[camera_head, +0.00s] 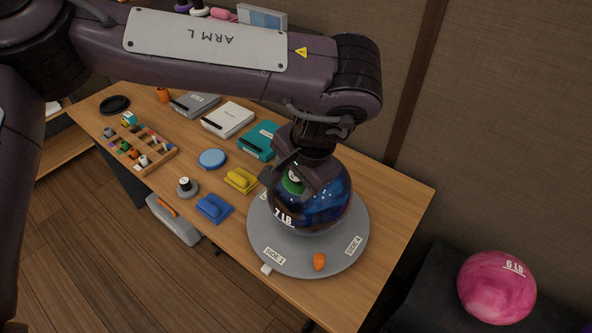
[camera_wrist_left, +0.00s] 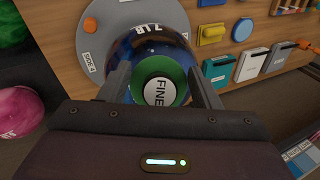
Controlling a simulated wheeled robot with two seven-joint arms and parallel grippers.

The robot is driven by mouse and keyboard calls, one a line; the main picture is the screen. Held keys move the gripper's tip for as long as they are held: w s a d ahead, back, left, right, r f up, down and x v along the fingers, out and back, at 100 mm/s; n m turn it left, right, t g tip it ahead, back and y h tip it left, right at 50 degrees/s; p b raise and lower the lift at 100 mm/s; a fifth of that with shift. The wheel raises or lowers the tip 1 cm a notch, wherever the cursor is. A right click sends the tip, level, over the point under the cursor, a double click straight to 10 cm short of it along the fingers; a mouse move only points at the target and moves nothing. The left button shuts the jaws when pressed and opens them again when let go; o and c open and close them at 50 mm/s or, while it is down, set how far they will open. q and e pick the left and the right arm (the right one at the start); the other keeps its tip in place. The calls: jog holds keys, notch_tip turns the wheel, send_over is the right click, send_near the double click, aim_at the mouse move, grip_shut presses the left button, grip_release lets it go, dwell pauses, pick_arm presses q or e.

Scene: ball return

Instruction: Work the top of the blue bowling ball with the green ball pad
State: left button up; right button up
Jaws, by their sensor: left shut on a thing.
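The blue bowling ball (camera_head: 325,207), marked 7 LB, sits on a round grey turntable (camera_head: 290,262) at the table's right end. My left gripper (camera_head: 292,182) is above the ball's top, shut on the green ball pad (camera_head: 293,183). In the left wrist view the round green pad (camera_wrist_left: 177,68), with a white FINE label, lies between the two fingers, over the blue ball (camera_wrist_left: 148,42). The pad appears to be on or very close to the ball's upper surface; contact itself is hidden. My right gripper is not in view.
The wooden table (camera_head: 390,215) also holds a yellow pad (camera_head: 241,180), a blue pad (camera_head: 213,208), a blue disc (camera_head: 212,159), several flat boxes and a divided tray (camera_head: 140,150). An orange knob (camera_head: 319,261) stands on the turntable. A pink ball (camera_head: 497,287) rests at right.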

pick_arm(q)
jog(key=shift+s+r, duration=0.1)
jog(key=shift+s+a+r+p, duration=0.1)
jog(key=shift+s+r+p, duration=0.2)
jog(key=shift+r+p, duration=0.25)
jog(key=shift+s+r+p, duration=0.25)
jog(key=shift+r+p, duration=0.2)
jog(key=shift+r, duration=0.15)
jog(key=shift+s+r, duration=0.15)
jog(key=shift+s, duration=0.1)
jog(key=shift+w, duration=0.1)
